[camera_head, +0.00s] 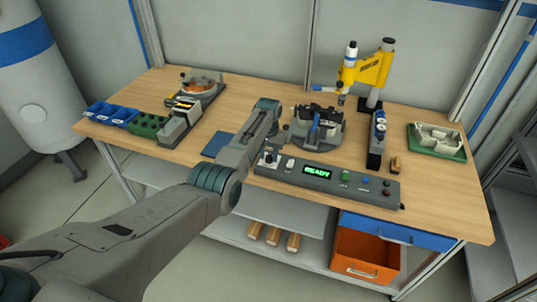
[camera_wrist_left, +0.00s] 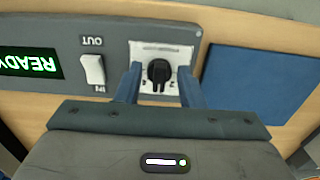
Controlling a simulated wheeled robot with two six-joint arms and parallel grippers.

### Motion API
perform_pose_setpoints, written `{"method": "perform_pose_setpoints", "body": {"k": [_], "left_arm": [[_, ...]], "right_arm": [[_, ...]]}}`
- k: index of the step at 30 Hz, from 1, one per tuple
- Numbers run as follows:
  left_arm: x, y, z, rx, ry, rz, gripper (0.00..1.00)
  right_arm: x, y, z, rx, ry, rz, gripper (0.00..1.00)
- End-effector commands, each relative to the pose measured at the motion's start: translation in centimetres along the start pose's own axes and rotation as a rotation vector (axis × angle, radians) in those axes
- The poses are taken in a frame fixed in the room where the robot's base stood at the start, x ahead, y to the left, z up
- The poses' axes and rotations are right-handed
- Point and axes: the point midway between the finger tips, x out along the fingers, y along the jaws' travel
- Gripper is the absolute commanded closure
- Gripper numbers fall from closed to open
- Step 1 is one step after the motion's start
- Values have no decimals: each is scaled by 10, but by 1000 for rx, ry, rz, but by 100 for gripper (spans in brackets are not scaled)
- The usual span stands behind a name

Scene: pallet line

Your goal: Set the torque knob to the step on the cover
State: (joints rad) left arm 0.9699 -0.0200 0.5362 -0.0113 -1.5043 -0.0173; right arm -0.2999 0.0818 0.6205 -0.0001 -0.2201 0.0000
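The torque knob is a small black knob (camera_wrist_left: 159,72) on a white marked plate on the grey control box (camera_head: 330,176). Its pointer direction and marks are too small to read surely. My left gripper (camera_wrist_left: 160,78) has its two blue fingers apart, one on each side of the knob, with a visible gap to it. In the head view my left arm reaches over the bench to the box's left end. A cover with a readable step mark cannot be made out; a grey round fixture (camera_head: 317,128) stands behind the box. My right gripper is out of view.
Beside the knob are a white OUT/IN switch (camera_wrist_left: 93,69) and a green READY display (camera_wrist_left: 30,65). A blue mat (camera_wrist_left: 262,85) lies beside the box. A yellow press (camera_head: 368,70), blue bins (camera_head: 110,114) and a green tray (camera_head: 437,143) stand on the bench.

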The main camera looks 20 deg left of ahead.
Motion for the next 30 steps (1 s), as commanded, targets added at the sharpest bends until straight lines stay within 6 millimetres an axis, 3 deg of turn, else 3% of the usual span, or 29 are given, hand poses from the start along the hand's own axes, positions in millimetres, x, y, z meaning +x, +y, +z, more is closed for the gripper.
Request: {"method": "perform_pose_setpoints", "body": {"k": [11, 24, 30], "left_arm": [[-6, 0, 0, 0, 2, 0, 65], [-84, 0, -1, 0, 4, 0, 65], [-104, 0, 0, 0, 1, 0, 65]], "right_arm": [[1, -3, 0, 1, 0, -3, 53], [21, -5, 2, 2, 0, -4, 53], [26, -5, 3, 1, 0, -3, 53]]}}
